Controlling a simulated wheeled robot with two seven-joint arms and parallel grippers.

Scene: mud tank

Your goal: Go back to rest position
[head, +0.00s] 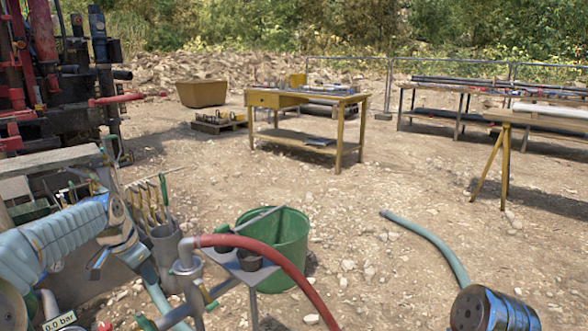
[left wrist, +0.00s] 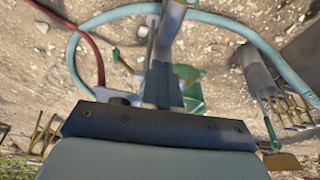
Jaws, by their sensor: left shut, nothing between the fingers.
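My left arm (head: 60,235) reaches in from the left in the head view, above the equipment by the mud tank area. My left gripper (left wrist: 163,88) shows in the left wrist view with its fingers together and nothing held between them. It is above the pipe and hoses; whether it touches anything cannot be told. My right gripper is not in view.
A teal hose (head: 435,242) lies right. A yellow table (head: 340,125) stands farther off, with open gravel between.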

